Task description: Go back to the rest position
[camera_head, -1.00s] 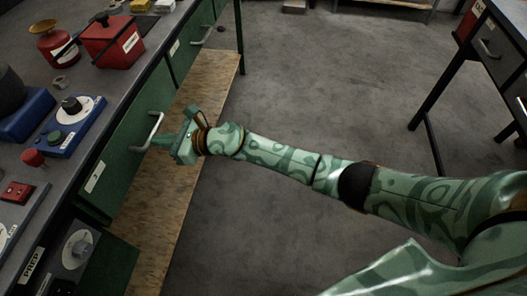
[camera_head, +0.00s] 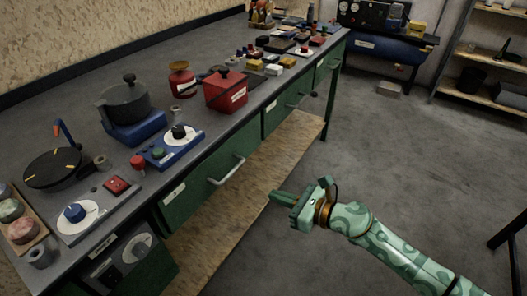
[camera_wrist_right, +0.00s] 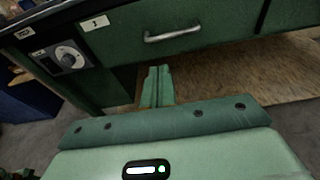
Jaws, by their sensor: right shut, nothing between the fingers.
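My right gripper (camera_head: 281,197) is shut and empty in the head view, held in front of the workbench over its lower wooden shelf. Its arm comes in from the lower right. In the right wrist view, the two closed fingers (camera_wrist_right: 157,87) point toward the bench front, below and apart from a drawer handle (camera_wrist_right: 173,35). That handle also shows in the head view (camera_head: 227,171), on a green drawer (camera_head: 199,187) that looks closed. My left gripper is not in view.
The workbench top (camera_head: 60,117) holds a grey pot (camera_head: 124,103), a red box (camera_head: 226,92), a black pan (camera_head: 53,168) and several dials. The lower wooden shelf (camera_head: 238,182) juts below the drawers. Open grey floor (camera_head: 385,150) lies to the right.

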